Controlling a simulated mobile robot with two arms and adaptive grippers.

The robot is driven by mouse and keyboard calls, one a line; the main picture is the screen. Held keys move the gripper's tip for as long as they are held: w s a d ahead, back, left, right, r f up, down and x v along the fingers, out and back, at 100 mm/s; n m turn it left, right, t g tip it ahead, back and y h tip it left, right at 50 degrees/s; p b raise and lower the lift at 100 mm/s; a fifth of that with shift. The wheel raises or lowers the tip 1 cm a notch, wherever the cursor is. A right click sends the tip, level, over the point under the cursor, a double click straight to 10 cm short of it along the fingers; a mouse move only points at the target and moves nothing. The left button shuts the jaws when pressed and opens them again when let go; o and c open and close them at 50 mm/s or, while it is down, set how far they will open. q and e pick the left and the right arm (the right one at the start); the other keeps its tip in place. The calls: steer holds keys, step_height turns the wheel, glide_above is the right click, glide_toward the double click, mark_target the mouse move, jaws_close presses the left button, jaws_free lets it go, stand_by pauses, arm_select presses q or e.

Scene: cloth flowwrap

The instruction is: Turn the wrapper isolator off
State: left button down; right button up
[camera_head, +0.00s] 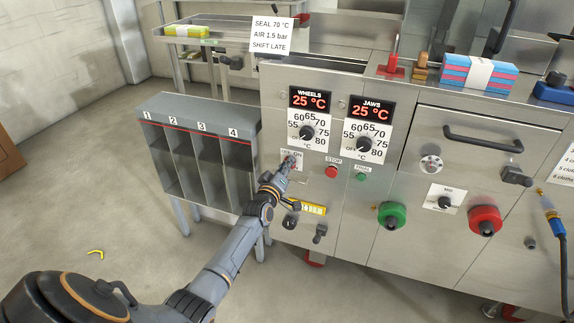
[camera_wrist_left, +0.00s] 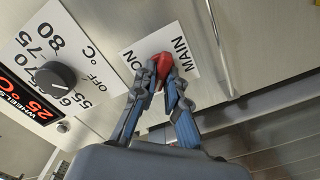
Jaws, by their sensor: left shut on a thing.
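The wrapper isolator is a red handle (camera_wrist_left: 162,63) on a white plate (camera_wrist_left: 180,50) that reads MAIN and ON in the left wrist view. In the head view the plate (camera_head: 291,154) shows on the steel panel, left of the red STOP button, with the handle mostly hidden by my gripper. My left gripper (camera_head: 284,168) is at the panel, with its fingers closed around the handle. In the left wrist view its fingertips (camera_wrist_left: 164,76) are on both sides of the red handle. The exact angle of the handle is hard to tell. My right gripper is not in view.
The WHEELS dial (camera_head: 306,132) and JAWS dial (camera_head: 363,144) sit above, both displays reading 25 °C. A red STOP button (camera_head: 331,172) and green button (camera_head: 360,177) are close on the right. A grey numbered rack (camera_head: 205,105) stands left. The floor at left is mostly clear.

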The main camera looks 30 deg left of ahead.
arm_select(q)
steer(key=shift+f, duration=0.1)
steer(key=c, duration=1.4)
jaws_free()
steer(key=shift+s, duration=0.15)
steer(key=v, duration=1.1)
steer(key=shift+s+d, duration=0.2)
steer(key=shift+s, duration=0.2)
